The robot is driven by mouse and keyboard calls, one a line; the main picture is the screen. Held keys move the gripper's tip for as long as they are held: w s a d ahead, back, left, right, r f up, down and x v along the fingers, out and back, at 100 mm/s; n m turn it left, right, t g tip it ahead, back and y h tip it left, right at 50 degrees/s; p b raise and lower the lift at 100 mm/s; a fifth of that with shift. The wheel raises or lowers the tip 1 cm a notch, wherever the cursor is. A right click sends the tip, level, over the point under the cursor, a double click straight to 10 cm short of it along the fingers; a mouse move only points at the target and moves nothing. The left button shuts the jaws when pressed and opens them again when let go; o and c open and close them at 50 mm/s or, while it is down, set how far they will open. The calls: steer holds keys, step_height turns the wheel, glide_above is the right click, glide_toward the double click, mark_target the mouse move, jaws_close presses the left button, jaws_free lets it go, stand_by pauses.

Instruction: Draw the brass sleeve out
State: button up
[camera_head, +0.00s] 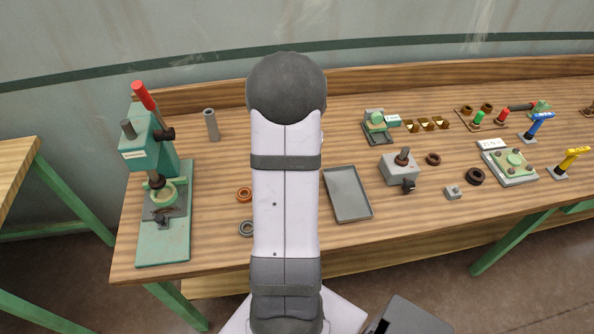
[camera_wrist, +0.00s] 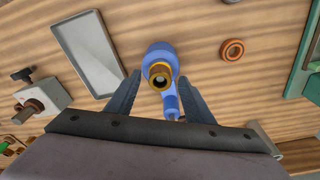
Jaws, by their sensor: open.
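In the wrist view, a brass sleeve (camera_wrist: 154,70) with a dark round bore sits in a blue holder (camera_wrist: 160,48). A blue arm of the holder extends toward the bottom of the picture. My gripper (camera_wrist: 160,76) is open, with one dark finger on each side of the sleeve and holder. I see no clear contact; the height of the fingertips above the sleeve is hard to tell. In the head view, my own arm hides the gripper, the sleeve and the blue holder.
A grey tray (camera_head: 347,194) lies right of my arm, with a grey block fixture (camera_head: 398,170) beyond it. An orange ring (camera_head: 244,194) and a grey ring (camera_head: 247,229) lie to the left. A green press (camera_head: 150,150) stands far left; a grey cylinder (camera_head: 211,125) stands behind.

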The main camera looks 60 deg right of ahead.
jaws_close()
step_height(320, 180, up, 10)
steer(key=b, duration=0.2)
stand_by(0.6)
